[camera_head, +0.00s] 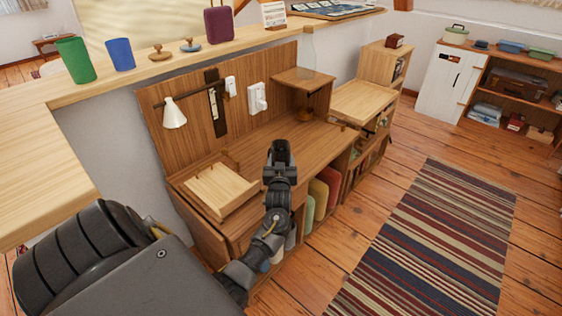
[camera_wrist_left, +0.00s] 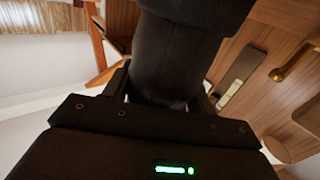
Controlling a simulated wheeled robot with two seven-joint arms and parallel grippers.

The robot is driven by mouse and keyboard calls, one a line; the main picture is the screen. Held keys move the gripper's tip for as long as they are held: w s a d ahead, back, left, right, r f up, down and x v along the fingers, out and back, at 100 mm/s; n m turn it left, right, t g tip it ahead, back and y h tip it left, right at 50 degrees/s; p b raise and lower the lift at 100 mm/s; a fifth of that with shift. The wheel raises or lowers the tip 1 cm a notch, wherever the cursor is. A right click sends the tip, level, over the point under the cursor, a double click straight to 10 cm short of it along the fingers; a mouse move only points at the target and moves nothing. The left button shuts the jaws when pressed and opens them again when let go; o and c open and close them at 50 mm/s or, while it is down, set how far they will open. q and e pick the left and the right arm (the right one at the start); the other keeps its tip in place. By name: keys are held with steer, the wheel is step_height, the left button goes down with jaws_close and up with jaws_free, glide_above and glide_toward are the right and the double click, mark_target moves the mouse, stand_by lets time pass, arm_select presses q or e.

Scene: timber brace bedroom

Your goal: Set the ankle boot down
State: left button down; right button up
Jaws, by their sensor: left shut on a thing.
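A dark ankle boot (camera_wrist_left: 178,60) fills the upper middle of the left wrist view, between the fingers of my left gripper (camera_wrist_left: 168,88). In the head view my left gripper (camera_head: 279,172) is over the wooden desk, with a dark shape, seemingly the boot (camera_head: 280,151), at its end. The gripper is shut on the boot. I cannot tell the boot's exact tilt or its height above the desk. My right gripper is not in view.
The desk top (camera_head: 300,142) is bare to the right of the gripper. A small wooden stand (camera_head: 218,186) sits at its left end, and a raised wooden shelf (camera_head: 303,78) at the back. A white lamp (camera_head: 174,113) hangs on the back panel. A striped rug (camera_head: 430,240) lies on the floor.

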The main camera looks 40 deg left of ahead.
arm_select(q)
steer(key=shift+c, duration=2.4)
jaws_free()
